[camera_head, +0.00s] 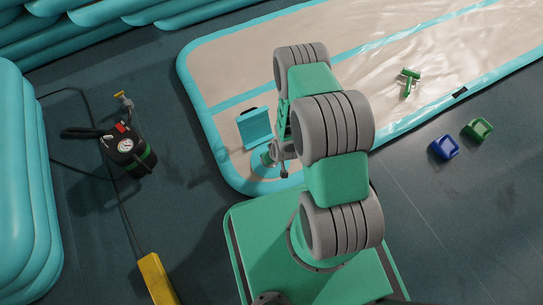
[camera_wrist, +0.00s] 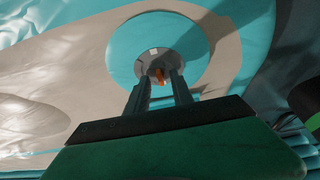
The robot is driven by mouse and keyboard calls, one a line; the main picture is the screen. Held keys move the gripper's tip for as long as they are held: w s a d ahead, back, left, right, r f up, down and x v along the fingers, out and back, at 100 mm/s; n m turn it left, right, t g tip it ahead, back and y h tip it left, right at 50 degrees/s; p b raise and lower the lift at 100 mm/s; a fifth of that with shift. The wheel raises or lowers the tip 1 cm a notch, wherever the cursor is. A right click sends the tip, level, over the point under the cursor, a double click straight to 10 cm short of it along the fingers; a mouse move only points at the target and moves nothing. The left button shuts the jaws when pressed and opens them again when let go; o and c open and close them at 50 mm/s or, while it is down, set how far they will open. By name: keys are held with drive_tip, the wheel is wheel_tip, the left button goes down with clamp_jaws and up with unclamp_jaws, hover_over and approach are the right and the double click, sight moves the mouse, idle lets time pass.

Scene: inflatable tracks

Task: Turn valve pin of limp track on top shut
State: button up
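The limp track (camera_head: 330,30) is a beige sheet with a teal border and wrinkles towards the right in the head view. A small orange valve pin (camera_wrist: 159,74) shows there. My gripper (camera_wrist: 160,78) has its two dark fingers apart, with the pin seen between their tips. I cannot tell whether the fingers reach down to it. In the head view my gripper (camera_head: 270,158) is low over the track's near left end, and the arm hides part of the track.
A black pump (camera_head: 127,146) with a gauge and hoses stands at the left. A yellow object (camera_head: 157,279) lies near the bottom. Stacked teal tubes (camera_head: 25,190) fill the left edge. A green T-shaped tool (camera_head: 409,82) lies on the track. Blue (camera_head: 444,147) and green (camera_head: 477,129) items lie on the floor.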

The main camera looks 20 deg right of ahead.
drive_tip(key=p+v, duration=0.4)
drive_tip(key=v, duration=0.3)
drive_tip(key=shift+r, duration=0.4)
drive_tip(key=shift+s, duration=0.1)
drive_tip(key=w+r+p, duration=0.3)
drive_tip(key=r+p, duration=0.6)
drive_tip(key=r, duration=1.1)
drive_tip(key=w+r+p, duration=0.3)
drive_tip(key=r+p, duration=0.5)
drive_tip(key=r, duration=1.2)
drive_tip(key=s+r+p, duration=0.4)
drive_tip(key=r+p, duration=0.1)
drive_tip(key=r, duration=0.7)
drive_tip(key=s+r+m+p, duration=0.1)
drive_tip(key=s+r+p, duration=0.4)
drive_tip(key=r, duration=0.8)
drive_tip(key=s+a+r+g+p, duration=0.1)
drive_tip(key=s+r+p, duration=0.3)
drive_tip(key=r, duration=0.9)
drive_tip(key=p, duration=0.2)
drive_tip(key=shift+s+r+m+h+p, duration=0.15)
drive_tip(key=shift+s+m+h+p, duration=0.1)
drive_tip(key=shift+m+h+p, duration=0.15)
